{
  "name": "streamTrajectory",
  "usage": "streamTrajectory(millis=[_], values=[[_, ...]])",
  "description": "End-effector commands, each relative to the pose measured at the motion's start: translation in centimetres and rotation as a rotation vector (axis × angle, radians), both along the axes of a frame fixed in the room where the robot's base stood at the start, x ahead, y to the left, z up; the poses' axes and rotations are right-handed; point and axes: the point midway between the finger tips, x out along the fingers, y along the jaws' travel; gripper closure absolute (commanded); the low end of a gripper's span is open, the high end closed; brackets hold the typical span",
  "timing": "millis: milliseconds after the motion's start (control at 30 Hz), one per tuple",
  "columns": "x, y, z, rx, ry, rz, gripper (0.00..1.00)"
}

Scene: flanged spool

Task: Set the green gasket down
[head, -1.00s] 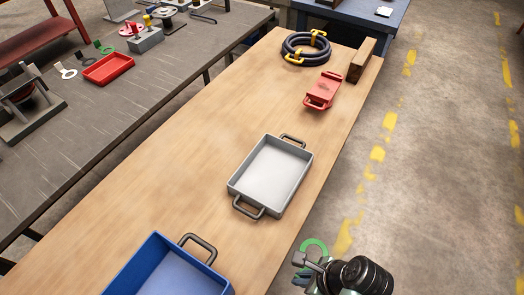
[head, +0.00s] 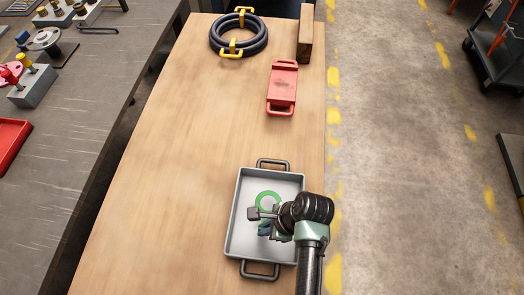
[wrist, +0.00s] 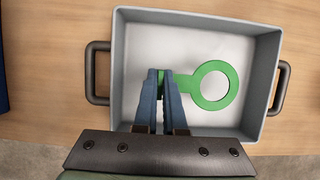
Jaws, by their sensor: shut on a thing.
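The green gasket (wrist: 234,84) is a flat ring with a tab. My gripper (wrist: 160,76) is shut on the tab, and the ring sticks out to the right in the wrist view. The gasket is over the inside of the grey tray (wrist: 190,17), which has a dark handle at each end. In the head view the gasket (head: 268,196) and my gripper (head: 266,222) are over the tray (head: 240,215), partly covered by my arm. I cannot tell whether the gasket touches the tray floor.
A red tray-like piece (head: 283,88), a coiled dark hose with yellow clips (head: 239,52) and a wooden block (head: 305,40) lie farther along the wooden table (head: 165,150). The table left of the tray is clear. A grey workbench (head: 60,130) stands at the left.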

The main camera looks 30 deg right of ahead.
Motion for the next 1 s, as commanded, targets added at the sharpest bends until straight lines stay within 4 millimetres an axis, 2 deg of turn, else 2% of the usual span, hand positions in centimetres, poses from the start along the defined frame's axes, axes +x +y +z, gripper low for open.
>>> streamTrajectory(millis=[433, 833, 900, 1000], values=[[0.0, 0.0, -5.5, 0.000, 0.000, 0.000, 1.00], [0.0, 0.0, -6.1, -0.001, -0.001, 0.001, 1.00], [0.0, 0.0, -6.0, -0.001, -0.001, 0.001, 0.83], [0.0, 0.0, -6.0, -0.001, -0.001, 0.001, 0.65]])
